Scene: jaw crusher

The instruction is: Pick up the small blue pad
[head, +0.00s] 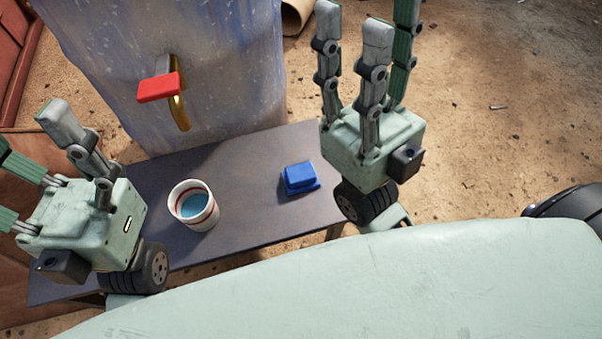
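The small blue pad (300,178) lies on the right part of a dark low table (250,215) in the head view. It looks like a small block with a wider base. My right gripper (365,40) is raised to the right of the pad, its fingers pointing up and spread apart, holding nothing. My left gripper (35,135) is at the left, over the table's left end, with its fingers apart and nothing seen between them. Part of it is cut off by the picture's edge. Neither gripper touches the pad.
A white cup (194,206) with a red stripe and blue liquid stands left of the pad. A large bluish container (190,60) with a red-handled brass tap (160,88) rises behind the table. Brown ground (500,120) lies open at right. The table between cup and pad is clear.

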